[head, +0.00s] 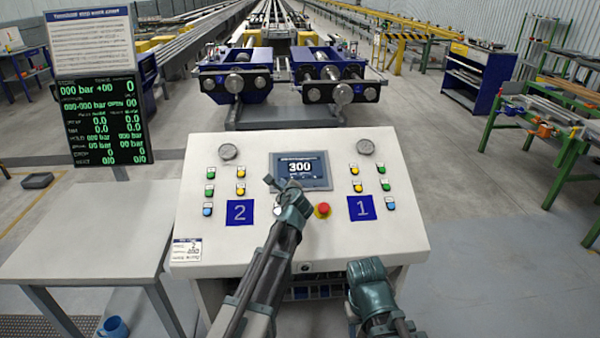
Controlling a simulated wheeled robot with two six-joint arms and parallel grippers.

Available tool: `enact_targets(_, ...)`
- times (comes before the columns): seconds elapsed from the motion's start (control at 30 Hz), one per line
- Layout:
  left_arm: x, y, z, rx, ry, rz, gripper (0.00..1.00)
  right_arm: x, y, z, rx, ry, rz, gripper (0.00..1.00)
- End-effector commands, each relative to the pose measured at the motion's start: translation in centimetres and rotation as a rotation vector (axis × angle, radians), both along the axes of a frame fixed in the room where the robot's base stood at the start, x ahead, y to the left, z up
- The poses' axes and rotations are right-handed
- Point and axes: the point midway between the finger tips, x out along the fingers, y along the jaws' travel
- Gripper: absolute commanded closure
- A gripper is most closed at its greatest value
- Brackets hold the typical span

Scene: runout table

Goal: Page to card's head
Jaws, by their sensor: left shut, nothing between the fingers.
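A small screen (301,170) in the middle of the white control panel (330,240) reads 300 in large figures; its smaller text is too small to read. A small white card (186,250) with a blue head strip is on the panel's lower left corner; its print is unreadable. My left gripper (271,183) is shut and empty, in front of the screen's lower left edge. I cannot tell whether it touches the panel. My right arm's teal link shows at the lower right, below the panel; its gripper is not visible.
Green, yellow and blue buttons flank the screen, with a red mushroom button (322,210) close right of my left arm. A black readout board (101,120) stands left above a bare grey table (90,235).

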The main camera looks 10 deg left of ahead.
Motion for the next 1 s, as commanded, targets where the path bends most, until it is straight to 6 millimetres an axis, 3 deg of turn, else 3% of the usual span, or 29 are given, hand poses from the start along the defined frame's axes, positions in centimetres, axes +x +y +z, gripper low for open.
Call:
enact_targets(0.4, 0.1, 0.0, -0.2, 0.000, 0.000, 0.000, 1.00, 0.0, 0.0, -0.2, 0.000, 0.000, 0.000, 0.50)
enact_targets(1.0, -0.6, -0.2, 1.4, 0.000, 0.000, 0.000, 1.00, 0.0, 0.0, 1.4, 0.000, 0.000, 0.000, 0.50)
